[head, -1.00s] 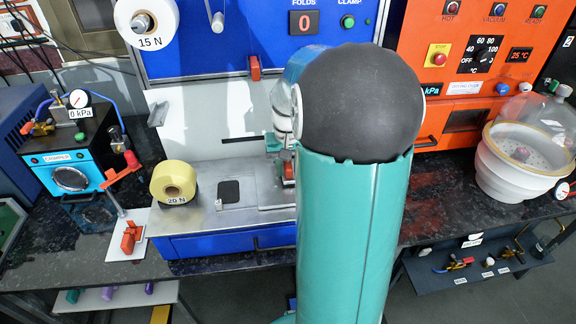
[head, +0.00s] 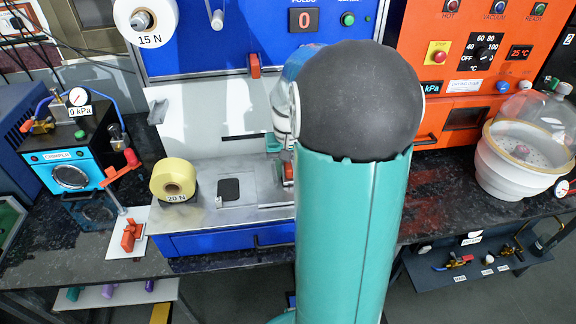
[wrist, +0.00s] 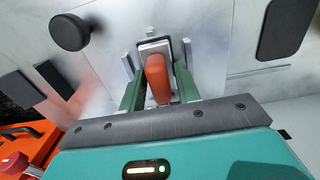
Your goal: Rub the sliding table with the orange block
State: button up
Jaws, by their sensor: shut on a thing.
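The orange block (wrist: 157,80) is between the two green fingers of my gripper (wrist: 158,86) in the wrist view; the gripper is shut on it. The block's far end is at a pale metal piece with a dark border; I cannot tell whether it touches. In the head view my arm hides most of the gripper, and a small orange-red part (head: 288,172) shows at its left edge, low over the metal surface. What looks like the sliding table (head: 205,217) is a bare metal top with a dark pad (head: 229,190), on a blue base.
A yellow 20 N roll (head: 173,181) stands left on the metal top. A red-handled lever stand (head: 130,235) is further left. A blue panel (head: 240,45) rises behind, and a white vacuum pot (head: 515,160) is at the right.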

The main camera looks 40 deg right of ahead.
jog(key=shift+w+d, duration=0.35)
jog(key=shift+w, duration=0.15)
jog(key=shift+s+a, duration=0.4)
jog(key=shift+s, duration=0.1)
jog(key=shift+w+d, duration=0.4)
jog(key=shift+w, duration=0.1)
jog(key=shift+s+a, duration=0.1)
jog(key=shift+s+a, duration=0.25)
jog(key=shift+s, duration=0.1)
jog(key=shift+w, duration=0.1)
jog(key=shift+w+d, duration=0.3)
